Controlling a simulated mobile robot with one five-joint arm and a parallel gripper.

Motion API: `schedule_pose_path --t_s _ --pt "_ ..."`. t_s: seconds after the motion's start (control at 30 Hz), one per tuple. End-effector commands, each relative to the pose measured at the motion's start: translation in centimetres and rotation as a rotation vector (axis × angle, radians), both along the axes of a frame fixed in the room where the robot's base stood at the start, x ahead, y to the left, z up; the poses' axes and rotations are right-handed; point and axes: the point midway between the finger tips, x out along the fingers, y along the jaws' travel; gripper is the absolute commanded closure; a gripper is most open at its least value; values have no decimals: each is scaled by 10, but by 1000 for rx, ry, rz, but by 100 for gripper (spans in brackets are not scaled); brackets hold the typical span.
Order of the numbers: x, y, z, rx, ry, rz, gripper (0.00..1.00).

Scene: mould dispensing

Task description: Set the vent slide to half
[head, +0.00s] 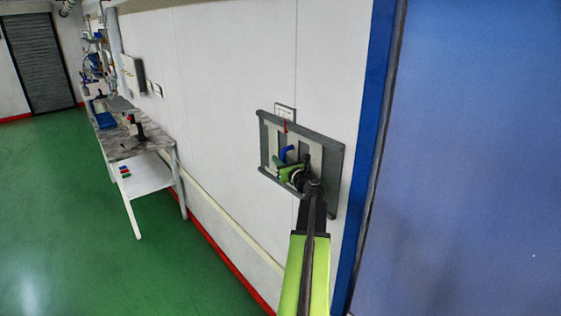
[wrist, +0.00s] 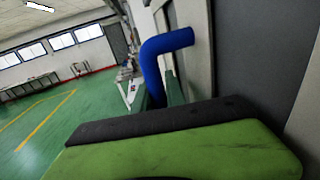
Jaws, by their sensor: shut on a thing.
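The vent slide is a grey panel (head: 333,180) on the white wall, with pale slats, a small red marker (head: 285,127) at its top and a blue bent handle (head: 287,153). The blue handle (wrist: 165,45) also shows large in the wrist view, rising from behind my gripper's black and green finger. My gripper (head: 285,166) is at the panel, shut on the blue handle. The handle's lower part and the exact grip are hidden by the finger. The slide's exact position against any marks is too small to tell.
A small white plate (head: 285,112) with markings is on the wall above the panel. A blue door frame (head: 376,120) stands close to the right. A workbench (head: 135,145) with tools runs along the wall at left. The green floor (head: 70,230) is clear.

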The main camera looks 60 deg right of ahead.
Motion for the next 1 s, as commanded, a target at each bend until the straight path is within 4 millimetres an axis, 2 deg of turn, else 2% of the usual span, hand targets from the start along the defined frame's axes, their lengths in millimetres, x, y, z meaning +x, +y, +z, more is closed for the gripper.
schedule_pose_path --t_s 0.63,0.9,1.0 --pt "-1 0 -1 0 1 0 100" --pt "27 -11 0 0 1 0 100" --pt "28 -10 0 0 1 -1 100"
